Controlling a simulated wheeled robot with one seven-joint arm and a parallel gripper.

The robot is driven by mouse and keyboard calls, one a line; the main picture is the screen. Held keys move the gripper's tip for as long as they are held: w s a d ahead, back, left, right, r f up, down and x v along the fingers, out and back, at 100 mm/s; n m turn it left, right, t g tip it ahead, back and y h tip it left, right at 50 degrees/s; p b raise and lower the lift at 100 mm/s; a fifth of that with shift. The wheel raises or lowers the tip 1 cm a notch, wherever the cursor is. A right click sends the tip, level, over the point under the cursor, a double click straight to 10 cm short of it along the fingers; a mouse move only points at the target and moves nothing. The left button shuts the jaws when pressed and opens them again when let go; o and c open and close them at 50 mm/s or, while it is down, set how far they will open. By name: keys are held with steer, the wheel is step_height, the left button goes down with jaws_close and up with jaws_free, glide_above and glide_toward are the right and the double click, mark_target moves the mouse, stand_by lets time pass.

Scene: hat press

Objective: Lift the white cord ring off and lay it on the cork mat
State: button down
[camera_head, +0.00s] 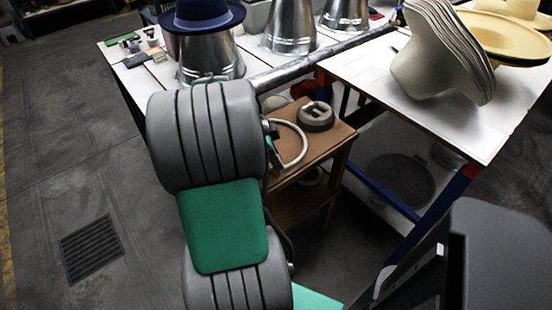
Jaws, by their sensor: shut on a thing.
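The white cord ring (305,143) shows as a pale arc over the brown top of a small stand, right of my arm. My gripper (272,131) is mostly hidden behind my grey and green arm links; only a dark and green edge shows. It is shut on the ring's left side. Whether the ring touches the surface below is hard to tell. A round grey slotted piece (316,117) sits on the stand beyond the ring, apart from it. I cannot pick out a separate cork mat; the brown top (327,141) may be cork.
A white table (270,57) at the back holds metal cones, one with a blue hat (203,17). A white table (482,117) at right holds stacked pale hats (437,58) and a yellow hat (506,40). A blue rail runs right of the stand.

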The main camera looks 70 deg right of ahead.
stand_by(0.4)
steer(key=c, duration=1.2)
jaws_free()
steer(key=shift+f, duration=0.1)
steer(key=d+p+v, duration=0.1)
steer(key=p+v, duration=0.4)
steer(key=v, duration=0.2)
steer(key=shift+s+a+r, duration=0.25)
steer(key=shift+s+r, duration=0.05)
steer(key=shift+r, duration=0.05)
